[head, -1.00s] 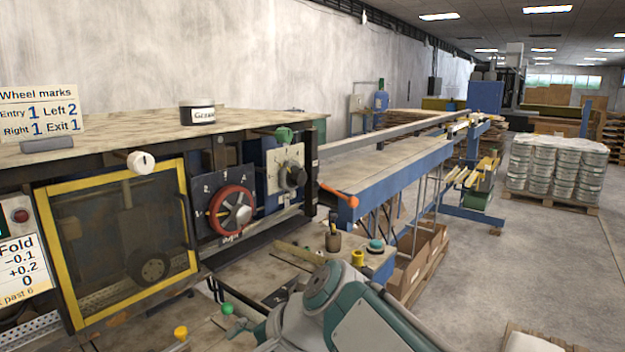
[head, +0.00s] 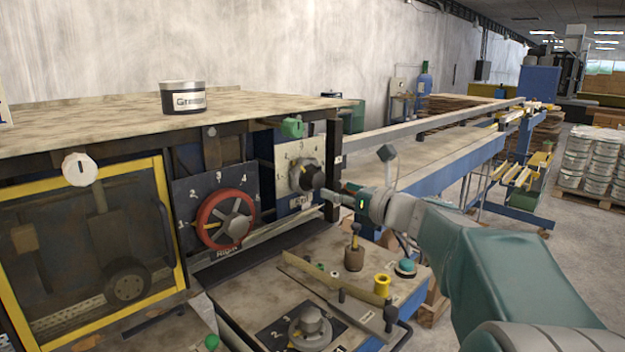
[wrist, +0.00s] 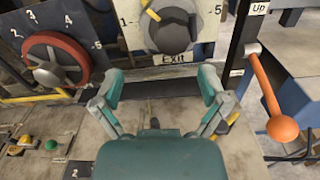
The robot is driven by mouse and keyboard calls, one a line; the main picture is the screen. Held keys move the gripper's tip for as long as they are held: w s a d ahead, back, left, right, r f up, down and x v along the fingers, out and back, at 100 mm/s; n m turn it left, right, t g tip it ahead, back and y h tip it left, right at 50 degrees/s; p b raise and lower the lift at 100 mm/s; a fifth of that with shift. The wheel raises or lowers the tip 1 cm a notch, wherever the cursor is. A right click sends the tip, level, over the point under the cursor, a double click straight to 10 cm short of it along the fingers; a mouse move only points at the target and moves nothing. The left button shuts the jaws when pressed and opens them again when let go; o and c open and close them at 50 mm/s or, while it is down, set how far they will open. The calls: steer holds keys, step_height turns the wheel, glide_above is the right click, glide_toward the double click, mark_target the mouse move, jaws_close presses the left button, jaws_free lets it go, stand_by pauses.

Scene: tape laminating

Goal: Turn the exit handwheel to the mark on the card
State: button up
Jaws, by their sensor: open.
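The exit handwheel (wrist: 173,32) is a dark grey round knob with a yellow pointer, on a pale dial plate (head: 285,165) labelled Exit. In the wrist view a 1 shows at its left and a 5 at its right. The pointer slants up and left; the dial's top is cut off. My gripper (wrist: 160,88) is open and empty, its teal fingers spread just below and in front of the knob. In the head view the knob (head: 308,177) is just left of my gripper (head: 338,194). Only a sliver of the card (head: 3,112) shows; its text is out of frame.
A red handwheel (head: 226,218) labelled Right sits left of the exit dial. A grease tin (head: 183,97) stands on top.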

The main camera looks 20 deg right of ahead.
mark_target(321, 180)
steer(key=w, duration=0.6)
steer(key=shift+w+f, duration=0.15)
steer(key=shift+w, duration=0.2)
steer(key=shift+w+a, duration=0.2)
steer(key=shift+w, duration=0.05)
steer(key=shift+a, duration=0.8)
steer(key=shift+c, duration=1.2)
steer(key=shift+d, duration=0.45)
steer(key=c, duration=0.9)
